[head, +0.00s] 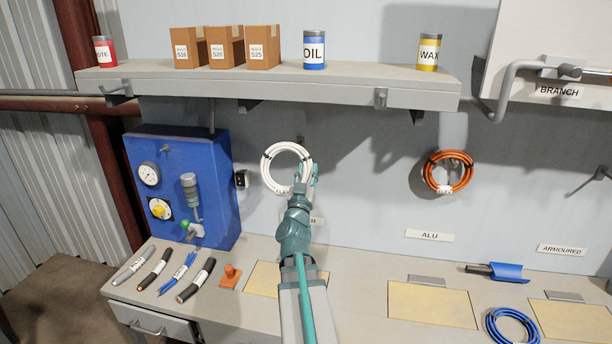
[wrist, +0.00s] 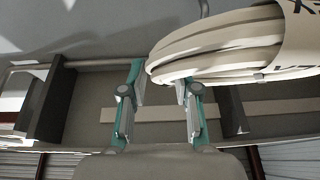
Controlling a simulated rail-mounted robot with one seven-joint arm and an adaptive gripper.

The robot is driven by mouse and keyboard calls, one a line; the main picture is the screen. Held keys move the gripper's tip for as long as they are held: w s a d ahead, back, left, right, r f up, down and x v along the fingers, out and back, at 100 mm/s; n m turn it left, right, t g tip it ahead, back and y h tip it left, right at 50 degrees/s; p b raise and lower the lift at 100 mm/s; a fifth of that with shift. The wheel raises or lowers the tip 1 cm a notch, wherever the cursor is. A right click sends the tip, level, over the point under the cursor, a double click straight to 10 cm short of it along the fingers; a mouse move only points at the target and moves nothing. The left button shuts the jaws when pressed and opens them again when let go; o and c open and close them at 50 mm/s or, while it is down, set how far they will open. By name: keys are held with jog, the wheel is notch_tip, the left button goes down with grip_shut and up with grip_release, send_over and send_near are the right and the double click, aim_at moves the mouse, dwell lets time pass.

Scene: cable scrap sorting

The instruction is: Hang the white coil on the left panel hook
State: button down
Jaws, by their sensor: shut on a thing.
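The white coil (head: 267,167) is upright in front of the wall panel in the head view, above a partly covered label (head: 318,221). My gripper (head: 305,176) is shut on the coil's lower right side. In the wrist view the coil (wrist: 215,47) fills the upper right, with a printed tag around it, and the gripper's fingers (wrist: 161,95) show below and left of it. A small dark piece (head: 300,139), perhaps the left panel hook, shows at the coil's upper right edge. I cannot tell whether the coil touches it.
A shelf (head: 270,87) with boxes and cans runs above. A blue control box (head: 181,185) stands to the left. An orange coil (head: 447,172) hangs to the right above the ALU label (head: 429,235). Cable pieces (head: 178,272) and a blue coil (head: 512,326) lie on the bench.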

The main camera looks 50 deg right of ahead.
jog(key=w+d+f+b, duration=0.1)
jog(key=w+d+b, duration=0.2)
jog(key=d, duration=0.3)
jog(key=w+d+f+b, duration=0.2)
jog(key=w+d+b, duration=0.1)
jog(key=d, duration=0.4)
jog(key=shift+w+b, duration=0.15)
jog(key=shift+b, duration=0.75)
dwell(0.9)
jog(key=shift+f, duration=0.2)
dwell(0.4)
jog(key=c, duration=0.9)
grip_release()
jog(key=shift+o, duration=0.7)
jog(key=shift+r, duration=0.1)
